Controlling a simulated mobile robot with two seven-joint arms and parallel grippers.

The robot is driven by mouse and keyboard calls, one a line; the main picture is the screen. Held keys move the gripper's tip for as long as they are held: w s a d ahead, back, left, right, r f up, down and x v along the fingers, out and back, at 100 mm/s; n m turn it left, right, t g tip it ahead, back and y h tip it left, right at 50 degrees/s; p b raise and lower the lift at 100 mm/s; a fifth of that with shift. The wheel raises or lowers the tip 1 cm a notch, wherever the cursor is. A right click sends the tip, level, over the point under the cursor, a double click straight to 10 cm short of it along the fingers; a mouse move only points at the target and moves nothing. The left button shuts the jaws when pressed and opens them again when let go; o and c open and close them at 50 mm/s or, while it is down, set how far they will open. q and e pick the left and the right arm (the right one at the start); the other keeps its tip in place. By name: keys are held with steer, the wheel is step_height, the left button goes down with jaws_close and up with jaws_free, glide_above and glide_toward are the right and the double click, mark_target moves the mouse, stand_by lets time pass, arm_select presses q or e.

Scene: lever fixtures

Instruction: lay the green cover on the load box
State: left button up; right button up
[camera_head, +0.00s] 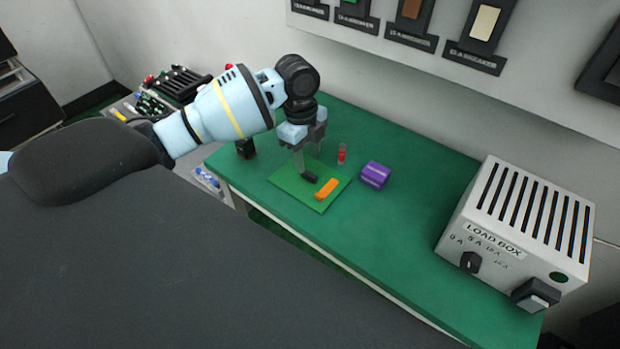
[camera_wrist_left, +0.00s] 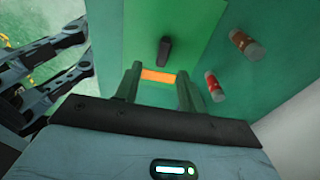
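The green cover (camera_head: 289,179) is a flat square lying on the green table, with a dark handle (camera_head: 309,176) on it. The cover and handle also show in the left wrist view (camera_wrist_left: 165,50). An orange block (camera_head: 326,188) lies on the cover beside the handle. My left gripper (camera_head: 303,172) points down over the cover; its two fingers are apart, with the orange block seen between them in the wrist view. I cannot tell whether they touch anything. The grey load box (camera_head: 465,215), with a slotted top, stands at the table's right end.
A small black object (camera_head: 246,148) is at the table's left. The table between the purple cylinder and the load box is clear. Breaker panels (camera_head: 411,22) hang on the wall.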

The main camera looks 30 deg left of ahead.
mark_target(309, 173)
arm_select(q)
steer(key=shift+w+f, duration=0.15)
steer(key=shift+f, duration=2.45)
steer(key=shift+c, duration=0.4)
jaws_close()
